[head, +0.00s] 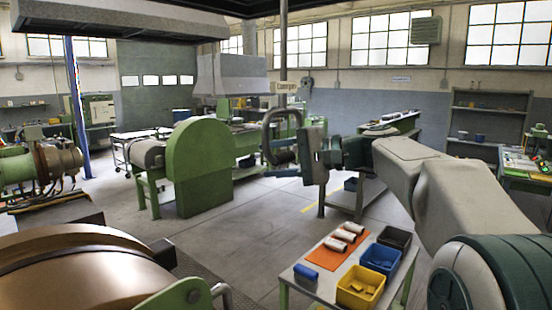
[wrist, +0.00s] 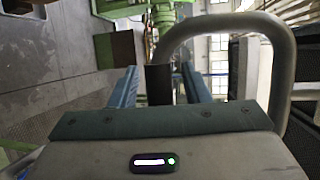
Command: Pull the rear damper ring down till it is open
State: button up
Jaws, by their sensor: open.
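The damper ring, a thick grey tube loop (head: 266,134), stands upright in the middle of the head view, just below a small lettered sign. In the wrist view the loop (wrist: 289,82) arches across the upper right, and part of it is hidden behind my gripper's body. A dark grip section (wrist: 158,84) of the loop shows between my fingers. My gripper (head: 284,172) is open, reaching in from the right at the ring's lower part. In the wrist view its two blue fingers (wrist: 160,88) lie on either side of the dark grip, with gaps visible.
A small table with an orange mat (head: 338,250), a yellow bin (head: 361,288) and other bins stands below my arm. A green rounded machine (head: 200,165) stands left of the ring. A brown cylinder (head: 75,270) fills the lower left. Floor between them is clear.

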grip_shut()
notch_tip(320, 180, down, 13)
jog(key=b, duration=1.1)
jog(key=shift+r, duration=0.15)
jog(key=shift+c, duration=0.2)
grip_release()
jog(key=shift+o, duration=0.2)
jog(key=shift+d+r, duration=0.1)
jog(key=b+v, duration=0.1)
jog(key=v, duration=1.2)
jog(key=shift+d, duration=0.35)
